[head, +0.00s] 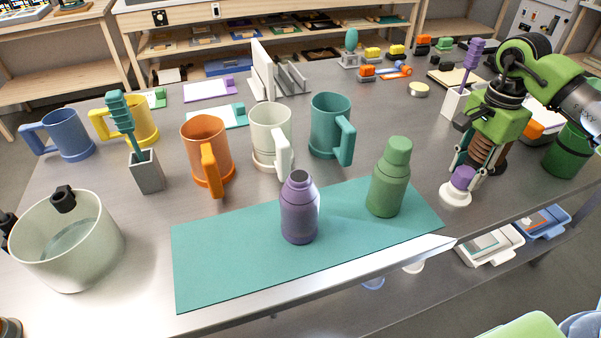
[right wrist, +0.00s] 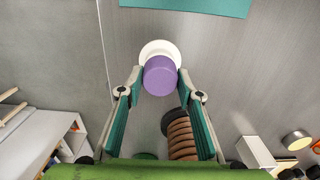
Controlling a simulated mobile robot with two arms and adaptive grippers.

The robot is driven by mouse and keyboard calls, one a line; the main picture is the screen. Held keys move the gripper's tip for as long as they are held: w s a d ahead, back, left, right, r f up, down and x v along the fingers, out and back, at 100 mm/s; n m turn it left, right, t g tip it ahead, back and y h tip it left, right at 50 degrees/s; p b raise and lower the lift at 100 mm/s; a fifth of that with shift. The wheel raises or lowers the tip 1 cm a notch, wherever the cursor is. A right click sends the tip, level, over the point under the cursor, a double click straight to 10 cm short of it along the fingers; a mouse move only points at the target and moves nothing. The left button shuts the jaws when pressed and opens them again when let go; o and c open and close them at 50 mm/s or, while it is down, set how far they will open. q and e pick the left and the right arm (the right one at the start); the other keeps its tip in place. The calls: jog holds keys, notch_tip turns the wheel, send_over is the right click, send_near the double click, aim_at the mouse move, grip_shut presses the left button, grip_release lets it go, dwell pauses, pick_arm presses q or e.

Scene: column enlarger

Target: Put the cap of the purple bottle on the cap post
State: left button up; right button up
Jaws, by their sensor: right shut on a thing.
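The purple bottle (head: 299,212) stands upright and open-necked on the teal mat (head: 235,270). Its purple cap (head: 462,178) is between the fingertips of my right gripper (head: 464,171), which is shut on it. The white cap post (head: 455,196) stands on the table right of the mat, directly under the cap. In the right wrist view, the cap (right wrist: 160,76) hides most of the post, whose white round base (right wrist: 160,47) shows behind it. I cannot tell whether the cap rests on the post or sits just above it. My left gripper is not in view.
A capped green bottle (head: 388,180) stands on the mat's right part. A brown ridged thing (head: 487,153) and a green container (head: 568,152) stand close to my right gripper. Several mugs line the mat's back. A pot (head: 68,245) stands at left.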

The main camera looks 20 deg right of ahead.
jog(key=shift+f+b, duration=0.35)
jog(key=shift+f, duration=0.2)
jog(key=o, duration=1.4)
jog(key=shift+o, duration=0.2)
jog(key=shift+r, duration=0.15)
jog(key=shift+r+p, duration=3.8)
jog(key=shift+r, duration=0.05)
